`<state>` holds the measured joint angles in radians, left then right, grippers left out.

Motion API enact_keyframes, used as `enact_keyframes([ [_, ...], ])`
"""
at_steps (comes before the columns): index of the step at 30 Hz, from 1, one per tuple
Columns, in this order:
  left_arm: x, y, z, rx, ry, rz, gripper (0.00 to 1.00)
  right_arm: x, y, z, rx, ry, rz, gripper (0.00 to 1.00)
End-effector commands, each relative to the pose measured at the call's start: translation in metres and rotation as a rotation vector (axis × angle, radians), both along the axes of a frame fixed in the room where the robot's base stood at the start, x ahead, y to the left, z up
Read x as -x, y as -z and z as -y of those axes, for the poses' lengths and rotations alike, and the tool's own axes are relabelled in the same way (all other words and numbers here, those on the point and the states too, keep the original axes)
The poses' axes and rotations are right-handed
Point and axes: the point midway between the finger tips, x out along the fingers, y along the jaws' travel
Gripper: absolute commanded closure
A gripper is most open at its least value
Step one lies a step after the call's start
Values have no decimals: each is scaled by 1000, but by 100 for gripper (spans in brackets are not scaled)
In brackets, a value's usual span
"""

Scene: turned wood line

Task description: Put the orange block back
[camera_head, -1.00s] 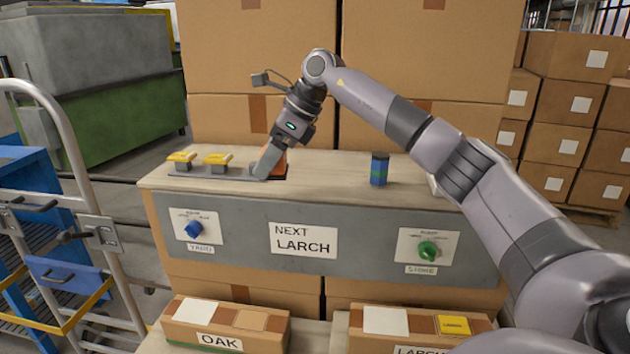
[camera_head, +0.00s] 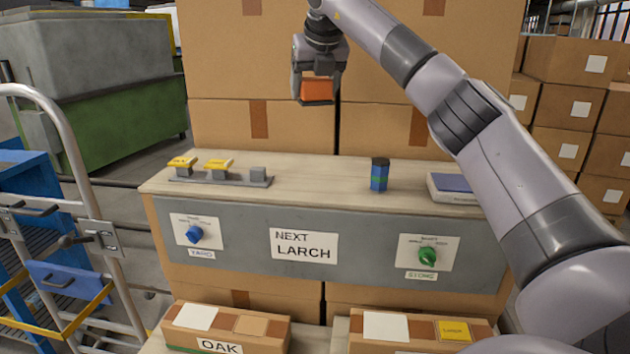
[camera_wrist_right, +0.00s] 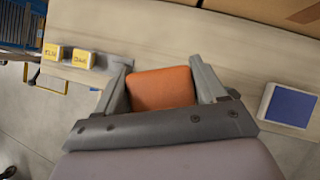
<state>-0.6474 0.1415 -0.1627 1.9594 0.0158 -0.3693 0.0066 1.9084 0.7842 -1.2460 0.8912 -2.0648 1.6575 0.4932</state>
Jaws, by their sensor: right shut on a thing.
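An orange block (camera_head: 318,90) is held up in the air above the shelf top, in front of the stacked cartons. My right gripper (camera_head: 316,98) is shut on it and points down. In the right wrist view the orange block (camera_wrist_right: 161,88) sits between the two fingers of my right gripper (camera_wrist_right: 162,85). A grey rack (camera_head: 225,180) lies at the left end of the wooden top. Two yellow-topped pieces, a left one (camera_head: 182,162) and a middle one (camera_head: 219,164), stand on it. A bare grey post (camera_head: 259,173) stands at its right end. My left gripper is not in view.
A sign reading NEXT LARCH (camera_head: 304,245) is on the front. Labelled boxes stand below. The top's middle is clear.

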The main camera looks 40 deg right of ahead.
Motion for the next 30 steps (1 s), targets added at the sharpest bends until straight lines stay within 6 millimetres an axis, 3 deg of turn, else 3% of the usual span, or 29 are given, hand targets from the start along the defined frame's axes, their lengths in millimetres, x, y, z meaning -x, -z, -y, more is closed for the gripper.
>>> enact_keyframes([
  [3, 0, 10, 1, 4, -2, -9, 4, 1, 37, 1, 1, -1, -6, 54],
  [12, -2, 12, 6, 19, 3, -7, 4, 1, 114, 1, -1, -3, -5, 54],
  [16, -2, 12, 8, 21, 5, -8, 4, 1, 135, 0, -1, -3, -4, 54],
  [23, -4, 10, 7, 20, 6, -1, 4, 0, 149, 0, -1, -3, -1, 54],
  [30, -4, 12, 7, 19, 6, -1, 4, 1, 184, 1, -1, -3, -4, 54],
])
